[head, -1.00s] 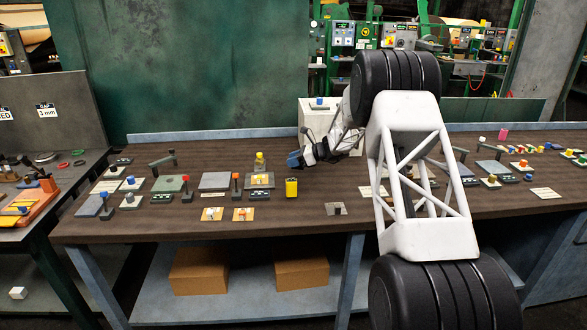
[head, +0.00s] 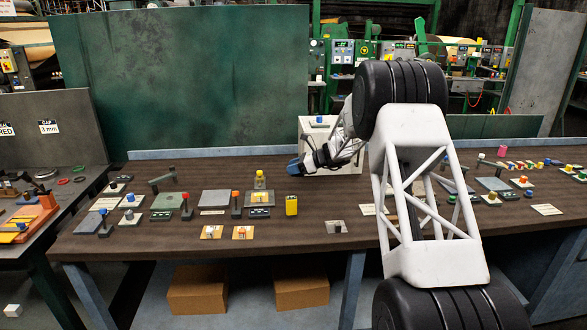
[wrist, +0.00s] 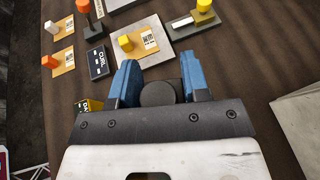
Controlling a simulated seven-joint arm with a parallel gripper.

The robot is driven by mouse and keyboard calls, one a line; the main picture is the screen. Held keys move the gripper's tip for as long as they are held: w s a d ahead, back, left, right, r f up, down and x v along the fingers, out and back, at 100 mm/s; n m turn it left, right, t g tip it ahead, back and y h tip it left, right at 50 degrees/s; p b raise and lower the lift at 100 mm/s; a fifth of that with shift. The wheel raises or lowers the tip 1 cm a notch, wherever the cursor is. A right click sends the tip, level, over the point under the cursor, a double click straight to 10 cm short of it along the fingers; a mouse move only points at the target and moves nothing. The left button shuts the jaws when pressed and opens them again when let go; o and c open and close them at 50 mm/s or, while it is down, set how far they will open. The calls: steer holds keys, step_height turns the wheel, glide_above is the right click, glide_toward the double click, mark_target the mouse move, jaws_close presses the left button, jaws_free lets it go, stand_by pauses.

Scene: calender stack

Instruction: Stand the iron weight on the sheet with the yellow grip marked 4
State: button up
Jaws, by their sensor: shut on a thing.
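My gripper (wrist: 160,85) has its blue fingers shut on a dark round thing, the iron weight (wrist: 157,94), seen from above. In the head view my gripper (head: 296,168) is above the back part of the bench, and the weight is hidden there. In the head view this sheet (head: 268,198) is left of and nearer than my gripper. Its label is too small to read.
Two orange cards (wrist: 60,62) with white and orange grips lie beside a dark labelled block (wrist: 97,62). A yellow can (head: 291,205) stands right of the sheet. A yellow-knobbed block (head: 259,180) is behind it. A white box (head: 345,160) stands behind my gripper.

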steer(key=shift+r, duration=0.2)
steer(key=shift+s+r+m+t+h, duration=0.15)
steer(key=shift+s+r+m+t, duration=0.1)
steer(key=shift+r+m+t, duration=0.4)
steer(key=shift+s+r+m+t+h, duration=0.2)
steer(key=shift+r+t, duration=0.25)
steer(key=shift+r, duration=0.4)
steer(key=shift+s+r+m+t+h, duration=0.25)
steer(key=shift+s+r+m+t, duration=0.15)
steer(key=shift+r+m+t, duration=0.35)
steer(key=s+d+r+m+t+h, duration=0.1)
steer(key=s+r+m+t+h, duration=0.2)
steer(key=s+r, duration=0.1)
steer(key=shift+d+m, duration=0.35)
steer(key=shift+m, duration=0.05)
steer(key=shift+s+d+r+m+t+h, duration=0.3)
steer(key=shift+s+m+t+h, duration=0.15)
steer(key=shift+s, duration=0.15)
steer(key=shift+s+d+r+m+t+h, duration=0.15)
steer(key=shift+s+d+m+t+h, duration=0.15)
steer(key=shift+s+m+h, duration=0.25)
steer(key=shift+s+d+f+m+t+h, duration=0.3)
steer(key=shift+s+d+m+h, duration=0.7)
steer(key=shift+s, duration=0.6)
steer(key=shift+s+d+f+m+t+h, duration=0.3)
steer(key=shift+s+d+m+h, duration=0.45)
steer(key=shift+s+m+h, duration=0.65)
steer(key=shift+s+d+f+m+t+h, duration=0.2)
steer(key=shift+s+d+m+t+h, duration=0.55)
steer(key=shift+s, duration=1.1)
